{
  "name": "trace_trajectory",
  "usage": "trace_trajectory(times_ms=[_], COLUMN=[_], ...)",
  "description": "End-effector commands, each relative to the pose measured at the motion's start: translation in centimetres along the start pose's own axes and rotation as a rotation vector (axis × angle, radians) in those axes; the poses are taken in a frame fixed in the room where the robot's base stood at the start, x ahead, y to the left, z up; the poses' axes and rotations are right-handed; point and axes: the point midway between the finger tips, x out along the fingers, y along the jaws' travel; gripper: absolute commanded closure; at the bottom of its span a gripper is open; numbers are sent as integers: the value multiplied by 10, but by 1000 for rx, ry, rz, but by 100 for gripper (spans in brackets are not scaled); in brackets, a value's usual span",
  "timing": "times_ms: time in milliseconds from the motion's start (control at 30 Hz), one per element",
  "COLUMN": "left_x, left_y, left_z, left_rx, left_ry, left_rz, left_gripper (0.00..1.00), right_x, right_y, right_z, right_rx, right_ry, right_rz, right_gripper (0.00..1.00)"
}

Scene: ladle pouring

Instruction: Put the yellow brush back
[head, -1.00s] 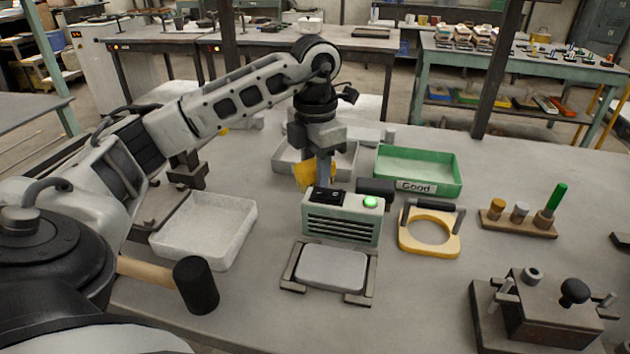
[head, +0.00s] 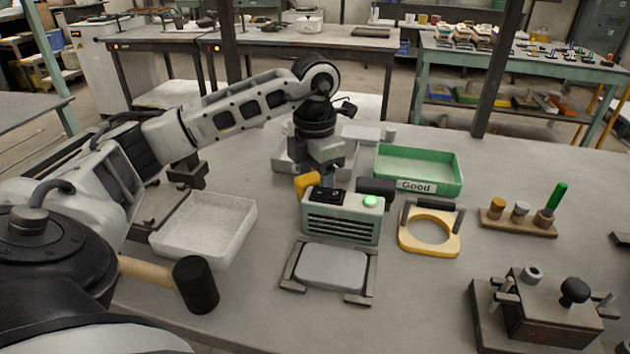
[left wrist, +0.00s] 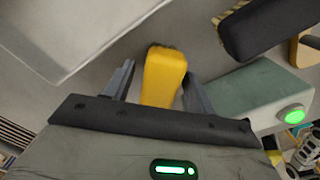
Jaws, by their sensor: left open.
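The yellow brush (head: 306,184) is behind the grey-green box with the lit green button, partly hidden by the box and my gripper in the head view. In the left wrist view the yellow brush (left wrist: 163,78) stands between the two fingers of my left gripper (left wrist: 158,84). The fingers are apart, with a gap visible on each side of it. In the head view my left gripper (head: 320,168) points down just behind the box; its fingertips are hidden. My right gripper is not in view.
The grey-green box (head: 342,217) stands close in front of my left gripper. A dark block (head: 376,188) is right beside it. A pale tray (head: 285,160) and a green "Good" tray (head: 455,184) are behind. A black-headed mallet (head: 195,285) lies front left.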

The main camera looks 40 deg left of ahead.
Motion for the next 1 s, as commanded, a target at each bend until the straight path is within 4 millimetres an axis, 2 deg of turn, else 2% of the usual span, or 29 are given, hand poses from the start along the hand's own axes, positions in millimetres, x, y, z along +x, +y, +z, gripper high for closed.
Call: trace_trajectory(times_ms=[167,433,533,700,1000], left_x=[-28,-91,-107,-120,-121], left_y=[0,0,0,0,0], left_z=[1,1,1,1,0], left_rx=[1,-1,-2,-1,-1], left_ry=[-7,-6,-5,-2,-1], left_rz=[0,2,2,1,-1], left_gripper=[44,44,44,44,44], right_x=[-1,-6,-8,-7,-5], right_y=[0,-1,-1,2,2], right_z=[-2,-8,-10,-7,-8], right_rx=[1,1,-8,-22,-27], right_ry=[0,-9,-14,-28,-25], right_rz=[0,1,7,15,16], right_gripper=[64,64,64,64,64])
